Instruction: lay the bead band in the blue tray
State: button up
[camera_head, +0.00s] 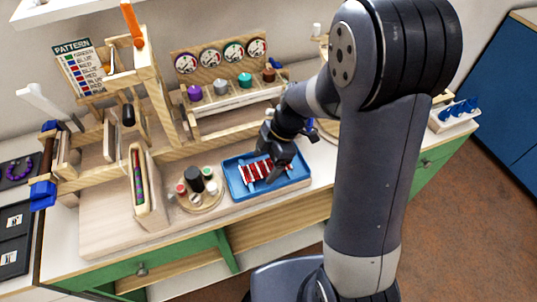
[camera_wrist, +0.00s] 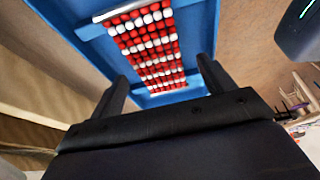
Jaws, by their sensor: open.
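The bead band (camera_head: 254,171), a flat strip of red and white beads, lies in the blue tray (camera_head: 233,188) on the bench. In the wrist view the bead band (camera_wrist: 150,45) runs along inside the blue tray (camera_wrist: 88,31), with pale bars at its ends. My gripper (camera_head: 277,172) is at the band's right part, over the tray. In the wrist view my gripper (camera_wrist: 163,85) has its two dark fingers apart, one on each side of the band, with a gap to it. Part of the band is hidden by my gripper in the head view.
A round wooden board (camera_head: 197,203) with small pots and a black cylinder stands left of the tray. A wooden rack with a green and red strand (camera_head: 138,175) stands further left. A shelf of coloured knobs and dials (camera_head: 223,85) is behind. A white holder (camera_head: 455,114) is at right.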

jog(key=v, duration=1.2)
jog(key=shift+r, duration=0.1)
jog(key=x, duration=1.2)
jog(key=shift+r, duration=0.85)
jog(key=shift+f, duration=0.15)
